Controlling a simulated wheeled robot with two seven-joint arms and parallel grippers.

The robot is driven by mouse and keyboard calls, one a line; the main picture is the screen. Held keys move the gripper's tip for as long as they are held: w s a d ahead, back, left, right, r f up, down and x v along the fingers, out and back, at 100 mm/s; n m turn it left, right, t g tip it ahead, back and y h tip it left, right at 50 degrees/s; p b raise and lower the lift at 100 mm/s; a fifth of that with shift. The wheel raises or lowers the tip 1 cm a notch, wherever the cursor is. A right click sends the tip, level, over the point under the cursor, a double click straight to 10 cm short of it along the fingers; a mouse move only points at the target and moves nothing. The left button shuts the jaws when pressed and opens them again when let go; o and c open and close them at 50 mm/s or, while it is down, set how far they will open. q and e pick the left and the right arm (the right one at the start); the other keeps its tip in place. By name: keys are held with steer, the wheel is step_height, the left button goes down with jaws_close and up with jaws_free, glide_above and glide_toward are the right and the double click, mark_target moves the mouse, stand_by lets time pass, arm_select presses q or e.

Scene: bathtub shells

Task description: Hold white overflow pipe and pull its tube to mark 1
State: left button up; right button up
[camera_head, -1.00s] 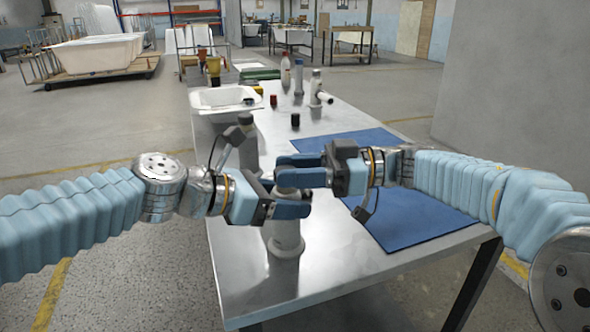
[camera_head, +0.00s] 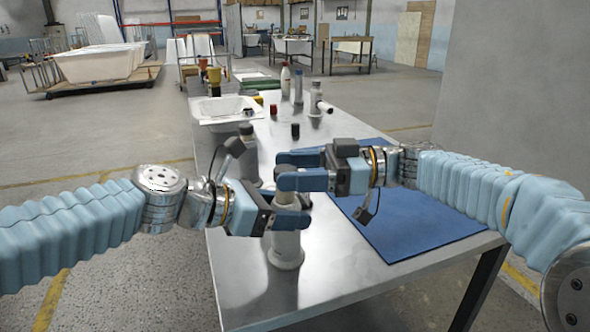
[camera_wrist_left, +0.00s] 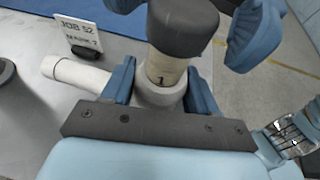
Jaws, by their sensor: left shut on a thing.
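The white overflow pipe (camera_head: 287,248) stands upright near the front of the table. My left gripper (camera_head: 304,209) is shut on it. In the left wrist view the blue fingers lie on both sides of the pipe's collar (camera_wrist_left: 162,96), and a side spout points left. A cream tube (camera_wrist_left: 165,68) with a "1" on it rises from the collar; the "1" sits just above the collar's rim. A dark grey cap (camera_wrist_left: 183,27) tops the tube. My right gripper (camera_head: 281,168) is around the cap's level, its fingers apart, with a gap beside the cap in the wrist view.
A small sign (camera_wrist_left: 79,36) reads "JOB 52", with a less clear MARK line below. A blue mat (camera_head: 410,222) lies to the right. A white basin (camera_head: 228,109), bottles and another white pipe (camera_head: 317,100) stand further back.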

steer(key=shift+d, duration=0.1)
steer(key=d, duration=1.1)
steer(key=shift+w+d, duration=0.3)
steer(key=shift+d, duration=0.1)
arm_select(q)
steer(key=o, duration=1.2)
